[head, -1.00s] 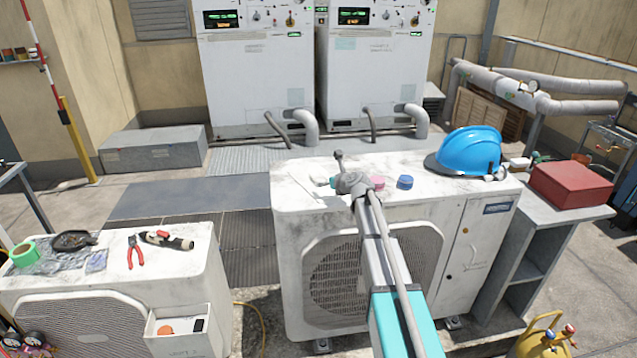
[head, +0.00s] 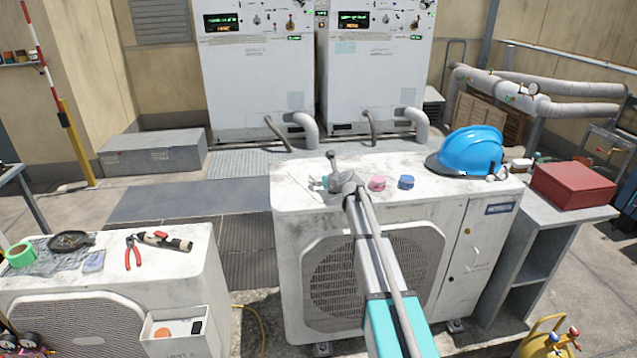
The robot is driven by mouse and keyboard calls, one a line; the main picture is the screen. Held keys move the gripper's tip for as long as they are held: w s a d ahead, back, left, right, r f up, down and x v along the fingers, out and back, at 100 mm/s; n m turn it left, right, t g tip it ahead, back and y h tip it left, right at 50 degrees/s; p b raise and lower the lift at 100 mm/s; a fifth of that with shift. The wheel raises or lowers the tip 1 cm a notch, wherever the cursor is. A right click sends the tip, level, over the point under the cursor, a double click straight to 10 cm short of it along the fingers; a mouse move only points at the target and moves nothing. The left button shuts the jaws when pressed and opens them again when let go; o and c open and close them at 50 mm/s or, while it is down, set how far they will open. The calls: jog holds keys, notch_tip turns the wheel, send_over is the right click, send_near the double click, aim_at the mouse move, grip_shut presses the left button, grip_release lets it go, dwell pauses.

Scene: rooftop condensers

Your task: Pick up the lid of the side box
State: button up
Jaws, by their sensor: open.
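A small open white box (head: 160,342) is on the front of the left condenser, with an orange round thing and a dark thing inside. It may be the side box; no lid shows on it. A thin pale flat shape (head: 303,186) lies on the middle condenser's top, white on white; I cannot tell whether it is the lid. My gripper (head: 331,166) is open above that top, just right of the pale shape. My wrist hides part of the gripper and of the surface under it.
The middle condenser (head: 461,238) carries a pink round piece (head: 377,183), a blue one (head: 406,182) and a blue hard hat (head: 472,150). A red box (head: 573,186) sits on a grey stand at right. Pliers (head: 133,250) and other tools lie on the left condenser (head: 203,265).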

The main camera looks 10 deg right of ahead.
grip_shut()
dwell(0.6)
jog(key=shift+r, duration=0.15)
notch_tip(320, 180, up, 3)
jog(key=p, duration=0.3)
jog(key=s+r+p, duration=0.9)
jog(key=s+p, duration=0.1)
jog(key=s, duration=0.4)
jog(key=shift+r, duration=0.4)
jog(key=shift+a+f, duration=0.1)
